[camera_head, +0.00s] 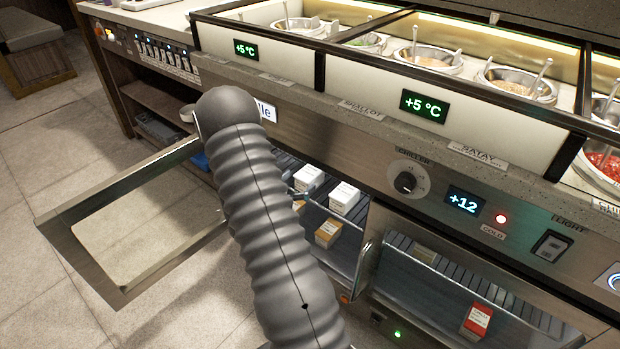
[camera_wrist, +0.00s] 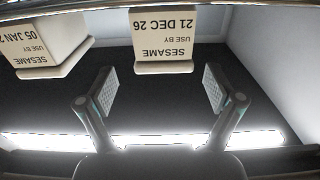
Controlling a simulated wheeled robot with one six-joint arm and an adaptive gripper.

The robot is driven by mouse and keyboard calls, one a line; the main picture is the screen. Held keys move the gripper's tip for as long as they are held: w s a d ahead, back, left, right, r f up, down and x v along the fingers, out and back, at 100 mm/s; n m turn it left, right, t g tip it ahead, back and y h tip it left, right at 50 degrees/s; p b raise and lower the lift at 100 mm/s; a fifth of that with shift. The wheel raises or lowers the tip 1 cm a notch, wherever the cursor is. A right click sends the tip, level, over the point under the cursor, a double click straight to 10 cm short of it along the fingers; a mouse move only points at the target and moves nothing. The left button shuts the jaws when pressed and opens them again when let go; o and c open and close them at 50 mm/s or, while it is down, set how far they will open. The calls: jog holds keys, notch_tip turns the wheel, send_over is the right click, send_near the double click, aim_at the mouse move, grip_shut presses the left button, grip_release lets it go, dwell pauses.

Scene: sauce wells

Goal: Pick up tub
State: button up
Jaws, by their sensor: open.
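In the wrist view, where the writing is upside down, a white tub (camera_wrist: 164,42) labelled "SESAME USE BY 21 DEC 26" is at the top middle. A second white tub (camera_wrist: 48,42) labelled "SESAME USE BY 05 JAN 2", its date cut short, is at the upper left. My gripper (camera_wrist: 160,90) is open and empty, its fingers apart on either side of the line to the first tub and short of it. White tubs (camera_head: 345,198) and a brown-sided tub (camera_head: 327,233) show in the open chiller.
An open chiller door (camera_head: 75,232) stands out to the left. A closed glass door (camera_head: 440,290) is at the right, with a red-and-white tub (camera_head: 477,321) behind it. The counter with sauce wells (camera_head: 515,82) runs above. A pale side wall (camera_wrist: 270,60) is right of the gripper.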

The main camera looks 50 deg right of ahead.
aim_at(310, 171)
jog(key=shift+w+d+f+p, duration=0.1)
jog(key=shift+w+d+p, duration=0.15)
jog(key=shift+d, duration=1.25)
jog(key=shift+w+d+p, duration=0.1)
jog(key=shift+w+d, duration=0.1)
jog(key=shift+d, duration=1.3)
jog(key=c, duration=1.4)
